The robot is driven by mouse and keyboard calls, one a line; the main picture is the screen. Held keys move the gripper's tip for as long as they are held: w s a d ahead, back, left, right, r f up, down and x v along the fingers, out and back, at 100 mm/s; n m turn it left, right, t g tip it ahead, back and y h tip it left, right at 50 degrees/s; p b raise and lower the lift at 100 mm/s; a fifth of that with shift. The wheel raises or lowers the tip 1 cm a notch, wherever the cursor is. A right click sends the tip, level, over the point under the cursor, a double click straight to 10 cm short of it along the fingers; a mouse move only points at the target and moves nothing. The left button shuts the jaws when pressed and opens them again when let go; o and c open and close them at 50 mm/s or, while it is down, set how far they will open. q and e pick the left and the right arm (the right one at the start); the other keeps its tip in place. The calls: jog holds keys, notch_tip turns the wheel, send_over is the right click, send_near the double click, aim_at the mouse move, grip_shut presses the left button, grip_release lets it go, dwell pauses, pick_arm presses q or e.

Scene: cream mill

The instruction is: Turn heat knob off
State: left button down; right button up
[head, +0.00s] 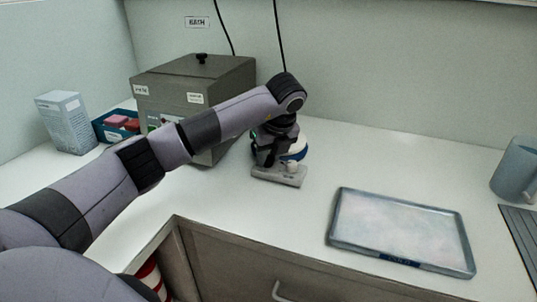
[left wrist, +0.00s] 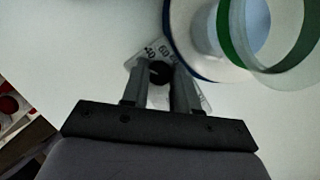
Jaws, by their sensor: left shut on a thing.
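The heat knob (left wrist: 160,73) is small and dark. It stands on a pale dial plate (left wrist: 149,52) with printed numbers, of which 40 and 60 can be partly read. My left gripper (left wrist: 161,80) is shut on the knob, one finger on each side. In the head view my left gripper (head: 268,157) points down at the grey heater base (head: 278,177) and hides the knob. The knob's pointer cannot be made out. My right gripper is in neither view.
A white and blue round vessel (head: 296,150) stands on the base, close to my gripper. A grey box (head: 225,83) stands behind my left arm. A shallow tray (head: 400,230) lies at right, with a grey mug (head: 515,168) beyond. The counter between base and tray is clear.

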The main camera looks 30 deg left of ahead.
pick_arm(q)
jog(key=shift+r, duration=0.1)
jog(key=c, duration=0.9)
grip_release()
jog(key=shift+o, duration=0.2)
jog(key=v, duration=0.7)
jog(key=shift+b, duration=0.4)
jog(key=shift+s, duration=0.1)
